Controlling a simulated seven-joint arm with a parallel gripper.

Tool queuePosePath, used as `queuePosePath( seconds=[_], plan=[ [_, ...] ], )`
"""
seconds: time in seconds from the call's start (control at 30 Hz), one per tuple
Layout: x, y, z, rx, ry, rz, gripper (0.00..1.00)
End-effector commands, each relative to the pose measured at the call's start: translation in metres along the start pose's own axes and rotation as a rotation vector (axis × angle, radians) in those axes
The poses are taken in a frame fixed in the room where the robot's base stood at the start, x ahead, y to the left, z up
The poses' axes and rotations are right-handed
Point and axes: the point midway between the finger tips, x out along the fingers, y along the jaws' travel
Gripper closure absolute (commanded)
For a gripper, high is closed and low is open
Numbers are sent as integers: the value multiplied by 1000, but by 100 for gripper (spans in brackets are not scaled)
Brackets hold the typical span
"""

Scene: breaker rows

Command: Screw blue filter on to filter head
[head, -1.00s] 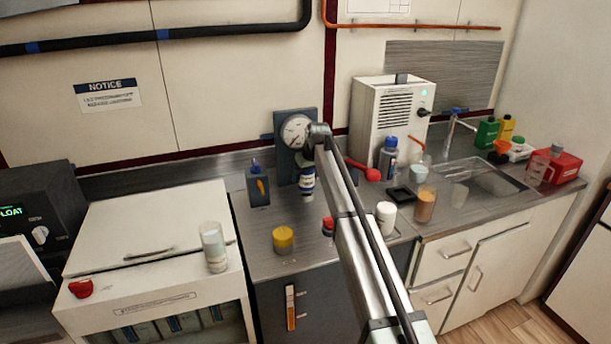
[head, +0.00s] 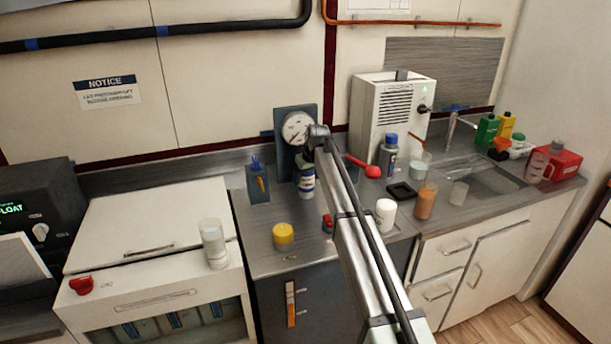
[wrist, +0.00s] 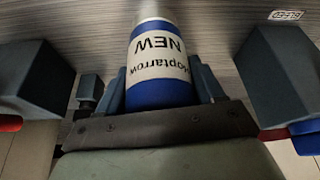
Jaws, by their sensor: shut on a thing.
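The blue filter (head: 306,180) is a blue-and-white cylinder, upright just below the filter head and gauge (head: 296,130) on the grey wall bracket. Whether its top touches or is threaded into the head cannot be told. In the wrist view the blue filter (wrist: 158,60) shows a white label reading "NEW" and a blue band. My gripper (wrist: 160,90) is shut on it, with a finger on each side. In the head view my arm covers the gripper and part of the area right of the filter.
A yellow cylinder (head: 283,236) and a dark blue-capped container (head: 257,182) stand on the counter (head: 260,262) to the left. A red handle (head: 362,166), white jar (head: 386,214) and brown-filled cup (head: 426,203) are to the right of my arm.

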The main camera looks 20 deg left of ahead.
Motion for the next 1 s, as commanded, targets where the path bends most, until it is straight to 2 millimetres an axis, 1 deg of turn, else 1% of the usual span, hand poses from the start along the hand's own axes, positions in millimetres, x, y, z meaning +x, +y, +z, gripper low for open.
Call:
queuePosePath(
  seconds=[0.3, 0.33, 0.63, 0.87, 1.0],
  plan=[
    [6, 0, 2, 0, 1, 0, 76],
    [6, 0, 2, 0, 1, 0, 32],
    [6, 0, 2, 0, 1, 0, 3],
    [6, 0, 3, 0, -1, 0, 3],
    [0, 0, 3, 0, 0, 0, 3]
  ],
)
